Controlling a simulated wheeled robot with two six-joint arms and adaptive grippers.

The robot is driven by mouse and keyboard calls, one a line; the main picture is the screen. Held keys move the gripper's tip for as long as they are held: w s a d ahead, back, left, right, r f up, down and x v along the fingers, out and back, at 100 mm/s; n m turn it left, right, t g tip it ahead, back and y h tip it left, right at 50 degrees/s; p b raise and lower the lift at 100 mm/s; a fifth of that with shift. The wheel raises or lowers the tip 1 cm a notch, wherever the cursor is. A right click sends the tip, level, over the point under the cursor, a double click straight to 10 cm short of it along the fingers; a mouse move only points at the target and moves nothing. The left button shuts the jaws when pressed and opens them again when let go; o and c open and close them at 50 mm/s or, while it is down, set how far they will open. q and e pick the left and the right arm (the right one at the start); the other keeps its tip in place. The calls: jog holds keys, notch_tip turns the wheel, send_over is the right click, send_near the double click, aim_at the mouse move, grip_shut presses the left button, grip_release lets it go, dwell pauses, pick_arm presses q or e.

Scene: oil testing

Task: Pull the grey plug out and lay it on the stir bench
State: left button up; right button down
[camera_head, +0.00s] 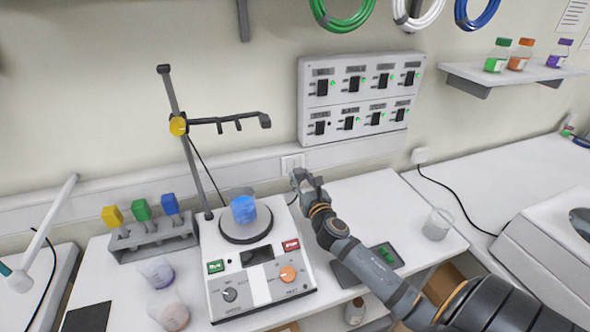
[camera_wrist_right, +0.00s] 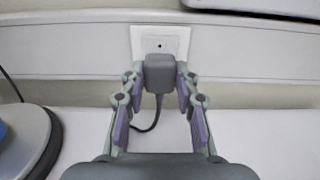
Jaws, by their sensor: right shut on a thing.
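The grey plug (camera_wrist_right: 160,74) is between the fingers of my right gripper (camera_wrist_right: 158,85) in the right wrist view, with its black cord hanging below. It overlaps the lower part of the white wall socket (camera_wrist_right: 160,42). I cannot tell whether its pins are still in. In the head view my right gripper (camera_head: 305,178) is just in front of the same socket (camera_head: 292,162) and mostly hides the plug. The white stir bench (camera_head: 375,195) lies below, carrying a stirrer (camera_head: 262,285). My left gripper is not in view.
A beaker with blue liquid (camera_head: 244,210) sits on the stirrer, with a clamp stand (camera_head: 190,160) behind it. The bench between stirrer and clear beaker has bare room.

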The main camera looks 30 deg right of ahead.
jog(key=shift+v, duration=1.3)
